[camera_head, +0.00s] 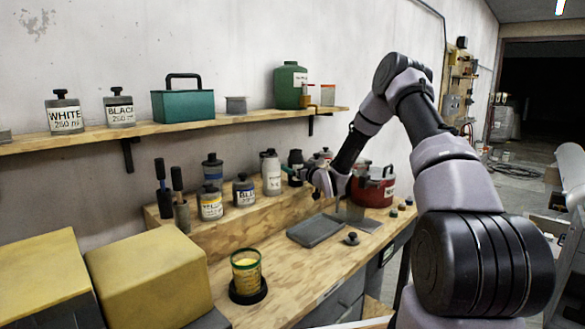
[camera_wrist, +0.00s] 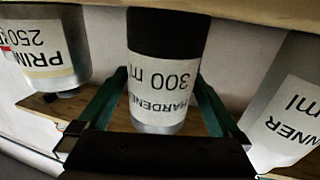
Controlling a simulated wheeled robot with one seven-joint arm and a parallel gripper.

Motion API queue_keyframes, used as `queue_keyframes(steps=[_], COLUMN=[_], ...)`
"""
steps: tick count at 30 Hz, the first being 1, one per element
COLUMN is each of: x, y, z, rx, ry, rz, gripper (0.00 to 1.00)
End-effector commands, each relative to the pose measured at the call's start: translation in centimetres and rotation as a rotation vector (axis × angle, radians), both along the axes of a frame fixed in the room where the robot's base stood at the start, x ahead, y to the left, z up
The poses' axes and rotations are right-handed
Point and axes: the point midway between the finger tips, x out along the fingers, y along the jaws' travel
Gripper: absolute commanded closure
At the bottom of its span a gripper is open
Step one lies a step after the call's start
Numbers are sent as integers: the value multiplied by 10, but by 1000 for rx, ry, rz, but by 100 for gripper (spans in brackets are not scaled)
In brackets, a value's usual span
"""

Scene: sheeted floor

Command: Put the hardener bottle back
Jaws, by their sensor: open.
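In the head view my gripper (camera_head: 292,174) is at the raised wooden step at the back of the bench, by a dark-capped bottle (camera_head: 295,158) that appears to be the hardener. The arm partly hides that spot.
In the wrist view a primer container (camera_wrist: 45,55) stands left and a thinner container (camera_wrist: 288,105) right, both close. The step (camera_head: 230,228) also holds several other bottles. A red pot (camera_head: 374,192), a grey tray (camera_head: 316,230) and a yellow cup (camera_head: 246,268) stand on the bench.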

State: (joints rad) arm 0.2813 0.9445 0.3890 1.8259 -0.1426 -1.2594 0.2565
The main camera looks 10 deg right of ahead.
Motion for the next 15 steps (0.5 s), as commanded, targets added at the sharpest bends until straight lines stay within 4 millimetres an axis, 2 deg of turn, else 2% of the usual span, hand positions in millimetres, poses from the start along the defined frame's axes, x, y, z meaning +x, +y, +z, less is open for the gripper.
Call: queue_keyframes(steps=[9,15], x=[-63,-90], y=[-29,-39], z=[0,0], rx=[0,0], ry=[1,1], rz=[-3,-1], gripper=[0,0])
